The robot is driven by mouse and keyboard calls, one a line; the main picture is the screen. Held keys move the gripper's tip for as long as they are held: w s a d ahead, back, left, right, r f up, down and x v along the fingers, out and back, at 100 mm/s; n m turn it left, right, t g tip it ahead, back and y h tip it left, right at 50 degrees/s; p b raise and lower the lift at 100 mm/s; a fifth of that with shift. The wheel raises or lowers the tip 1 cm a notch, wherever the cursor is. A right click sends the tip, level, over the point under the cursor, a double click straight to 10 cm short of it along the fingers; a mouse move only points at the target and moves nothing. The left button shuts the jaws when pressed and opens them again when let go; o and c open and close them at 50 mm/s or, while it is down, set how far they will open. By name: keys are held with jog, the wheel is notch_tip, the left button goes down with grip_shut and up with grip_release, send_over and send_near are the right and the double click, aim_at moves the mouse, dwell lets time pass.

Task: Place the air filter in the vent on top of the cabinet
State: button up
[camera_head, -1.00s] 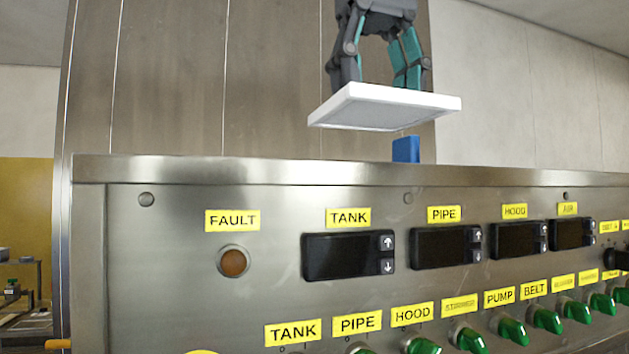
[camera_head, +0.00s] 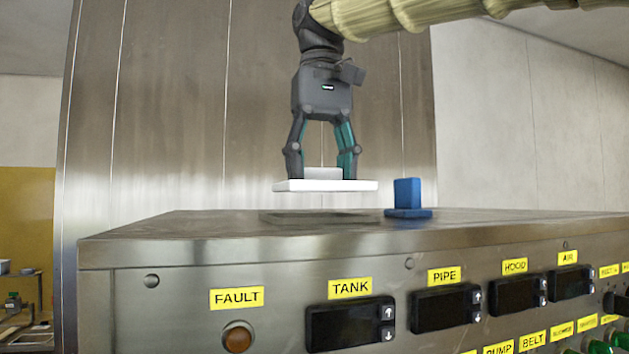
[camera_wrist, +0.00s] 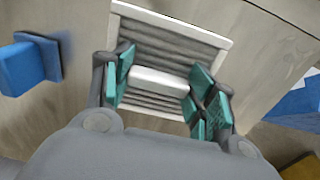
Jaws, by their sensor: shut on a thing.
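The air filter (camera_head: 325,186) is a flat white-framed panel, held roughly level a little above the cabinet top (camera_head: 235,220). In the wrist view, the filter (camera_wrist: 213,37) shows grey pleats inside its white frame and a raised white block across its middle. My gripper (camera_head: 322,172) points down and is shut on that block, with teal fingers at both ends (camera_wrist: 158,82). A darker flat patch, probably the vent (camera_head: 315,217), lies on the cabinet top under the filter. The filter hides the vent in the wrist view.
A blue upright block on a blue base (camera_head: 408,197) stands on the cabinet top just right of the filter; it also shows in the wrist view (camera_wrist: 20,68). A tall metal wall (camera_head: 180,120) rises behind. The cabinet front carries displays, labels and green knobs.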

jog(key=w, duration=0.2)
jog(key=shift+w+a+f, duration=0.25)
jog(key=shift+w+a, duration=0.05)
jog(key=shift+a, duration=0.05)
jog(key=shift+s+a+r+p, duration=0.1)
jog(key=shift+r+p, duration=0.05)
jog(key=shift+p, duration=0.4)
jog(key=shift+w+a+f+p, duration=0.15)
jog(key=shift+f+p, duration=0.15)
jog(key=shift+f, duration=0.3)
jog(key=shift+w+d+f+p, duration=0.15)
jog(key=shift+f+p, duration=0.1)
jog(key=shift+f, duration=0.75)
jog(key=shift+s+f, duration=0.2)
jog(key=shift+f, duration=0.05)
jog(key=shift+w+a+f, duration=0.1)
jog(key=o, duration=1)
jog(key=shift+o, duration=0.2)
